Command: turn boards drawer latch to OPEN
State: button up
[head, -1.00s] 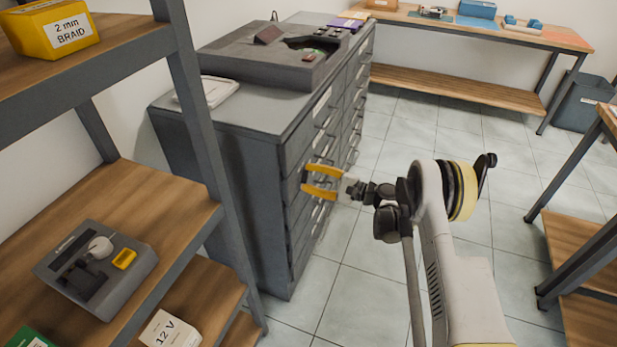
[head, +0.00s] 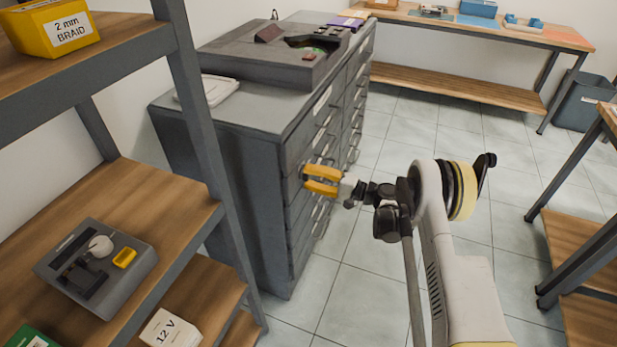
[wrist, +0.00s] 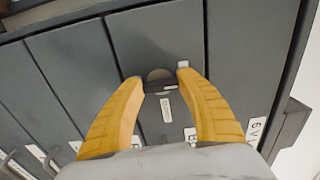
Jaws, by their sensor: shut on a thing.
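The latch (wrist: 160,84) is a dark bar on a round grey disc on a dark grey drawer front, seen in the wrist view. My gripper (wrist: 160,80) has its two yellow fingers closed on the bar, one fingertip at each end. In the head view my gripper (head: 306,179) reaches the front of the grey drawer cabinet (head: 235,118) from the right, and the latch is hidden there. Small white labels lie beside the disc and below the bar; their print is too small to read. A larger drawer label (wrist: 191,135) is partly covered by a finger.
Other drawers with handles and a "6 V" label (wrist: 256,130) surround the latch. A shelf rack (head: 190,110) stands at the left, close to the cabinet. A workbench (head: 455,85) is at the back and another rack (head: 580,235) at the right. The tiled floor between is clear.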

dwell(0.3)
jog(key=o, duration=1.2)
jog(key=v, duration=1.2)
jog(key=shift+r, duration=0.1)
